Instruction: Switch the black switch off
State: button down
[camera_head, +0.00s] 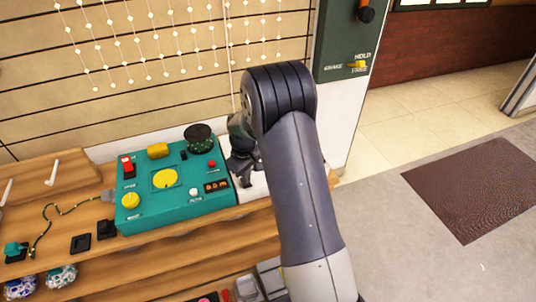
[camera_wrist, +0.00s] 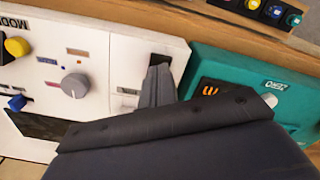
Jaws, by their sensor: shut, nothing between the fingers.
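A black switch (camera_wrist: 159,60) sits on a white panel (camera_wrist: 125,70) in the wrist view, near the panel's edge beside the teal box. My gripper (camera_wrist: 157,72) is shut and empty, with its fingertips right at the switch. They cover part of it, so I cannot tell its position or whether they touch. In the head view my gripper (camera_head: 246,182) points down over the white panel (camera_head: 257,187), just right of the teal box (camera_head: 170,220). My arm hides most of the panel there.
The white panel also carries a grey knob (camera_wrist: 75,86), a yellow knob (camera_wrist: 17,46) and a blue knob (camera_wrist: 17,102). The teal box has a red switch (camera_head: 127,164) and a dark round knob (camera_head: 198,138). A wooden shelf (camera_head: 150,250) supports it. Open floor lies right.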

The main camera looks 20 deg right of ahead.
jog(key=shift+f+b, duration=0.7)
jog(key=shift+f, duration=0.25)
dwell(0.6)
jog(key=shift+r+p, duration=2.4)
jog(key=shift+r, duration=1.2)
jog(key=shift+f, duration=0.1)
notch_tip(320, 180, down, 7)
jog(key=b, duration=0.5)
jog(key=shift+r, duration=0.2)
